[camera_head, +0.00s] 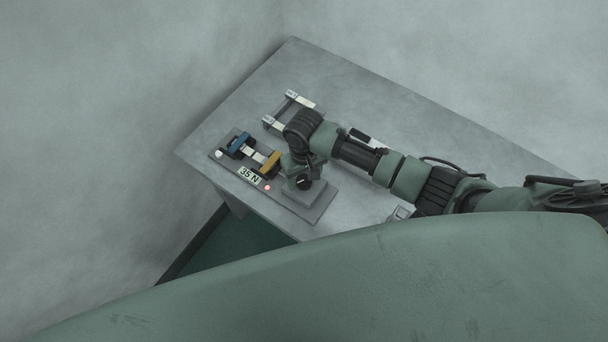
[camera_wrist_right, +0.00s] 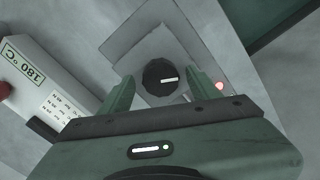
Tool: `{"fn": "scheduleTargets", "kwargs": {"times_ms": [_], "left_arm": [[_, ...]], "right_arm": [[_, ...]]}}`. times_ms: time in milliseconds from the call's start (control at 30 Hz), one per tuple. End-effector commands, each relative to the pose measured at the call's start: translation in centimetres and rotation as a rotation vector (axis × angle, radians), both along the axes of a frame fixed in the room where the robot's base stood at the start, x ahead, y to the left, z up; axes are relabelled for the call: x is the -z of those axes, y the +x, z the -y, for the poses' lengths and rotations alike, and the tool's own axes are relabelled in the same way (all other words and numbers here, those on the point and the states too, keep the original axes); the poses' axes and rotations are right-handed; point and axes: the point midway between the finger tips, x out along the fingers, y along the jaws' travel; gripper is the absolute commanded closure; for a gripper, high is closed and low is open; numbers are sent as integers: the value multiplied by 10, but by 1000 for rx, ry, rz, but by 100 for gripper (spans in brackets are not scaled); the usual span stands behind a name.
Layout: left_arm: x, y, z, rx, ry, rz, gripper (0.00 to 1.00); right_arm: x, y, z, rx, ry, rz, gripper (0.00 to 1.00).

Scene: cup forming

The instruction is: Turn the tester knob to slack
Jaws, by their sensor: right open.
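The tester (camera_head: 235,172) lies on the table with a blue clamp (camera_head: 239,144), a yellow clamp (camera_head: 270,163), a pale strip between them and a display (camera_head: 250,175) reading 35 N. Its dark round knob (camera_head: 303,184) is at the near right end; in the right wrist view the knob (camera_wrist_right: 160,78) has a white mark pointing right. My right gripper (camera_head: 298,168) is over the knob end. In the wrist view my right gripper (camera_wrist_right: 160,90) is open, one finger on each side of the knob, with gaps visible. My left gripper is out of view.
A red light (camera_head: 267,187) glows near the knob, and a white round button (camera_head: 218,154) is at the tester's left. A frame with pale bars (camera_head: 290,105) stands behind. A box (camera_wrist_right: 40,85) reading 180 °C shows in the wrist view. The table's far part (camera_head: 345,75) is clear.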

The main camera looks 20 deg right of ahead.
Motion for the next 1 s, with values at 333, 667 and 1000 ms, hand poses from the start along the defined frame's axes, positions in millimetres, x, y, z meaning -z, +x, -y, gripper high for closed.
{"fn": "scheduleTargets", "kwargs": {"times_ms": [333, 667, 1000], "left_arm": [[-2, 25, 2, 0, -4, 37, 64], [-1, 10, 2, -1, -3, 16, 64], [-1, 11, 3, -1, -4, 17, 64]], "right_arm": [[2, 0, 0, 0, 0, 0, 57], [2, 0, 0, -6, 0, 1, 100], [2, 1, 0, -146, 1, 3, 100]]}}
